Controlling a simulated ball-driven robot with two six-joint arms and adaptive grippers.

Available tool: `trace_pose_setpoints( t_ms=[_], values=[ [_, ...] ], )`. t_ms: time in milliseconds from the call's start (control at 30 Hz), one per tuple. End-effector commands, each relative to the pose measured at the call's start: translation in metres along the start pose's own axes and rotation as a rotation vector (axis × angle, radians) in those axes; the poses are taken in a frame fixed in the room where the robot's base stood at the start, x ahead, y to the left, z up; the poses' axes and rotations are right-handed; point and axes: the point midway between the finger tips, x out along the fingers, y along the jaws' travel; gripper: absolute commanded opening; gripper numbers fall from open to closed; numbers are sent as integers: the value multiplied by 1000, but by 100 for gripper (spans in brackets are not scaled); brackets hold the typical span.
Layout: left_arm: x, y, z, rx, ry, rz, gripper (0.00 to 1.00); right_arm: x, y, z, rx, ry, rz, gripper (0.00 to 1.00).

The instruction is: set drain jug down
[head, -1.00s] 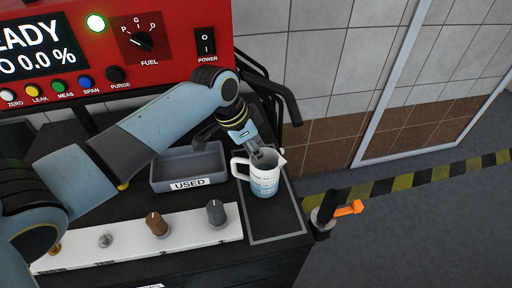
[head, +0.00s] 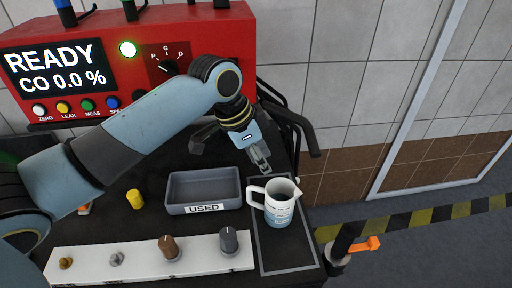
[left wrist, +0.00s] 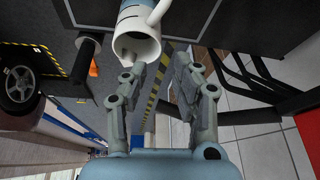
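The drain jug (head: 279,205) is white with blue-grey markings and stands upright on the outlined dark mat (head: 286,262) at the right of the cart top. Its handle points left and its spout points right. My left gripper (head: 262,163) is just behind and above the jug's handle side, apart from the jug in the head view. In the left wrist view the fingers (left wrist: 160,85) are spread with nothing between them, and the jug (left wrist: 138,42) is beyond the left finger; whether that finger touches the rim cannot be told. My right gripper is not in view.
A grey tray labelled USED (head: 203,190) lies left of the mat. A white strip with several knobs (head: 150,262) runs along the front. The red analyser (head: 120,60) stands behind. Black hoses and handle (head: 290,115) are close to the gripper's right.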

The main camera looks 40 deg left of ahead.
Motion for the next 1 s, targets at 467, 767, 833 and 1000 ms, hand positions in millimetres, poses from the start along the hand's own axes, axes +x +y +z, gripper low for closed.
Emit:
trace_pose_setpoints(
  t_ms=[467,767,833,1000],
  values=[
    [-40,1,0,0,-1,2,29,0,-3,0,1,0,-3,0],
    [-40,1,0,0,0,2,29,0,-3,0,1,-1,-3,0],
    [-40,1,0,0,0,2,29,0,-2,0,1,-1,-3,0],
    [-40,1,0,0,0,2,29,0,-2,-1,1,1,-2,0]
  ],
)
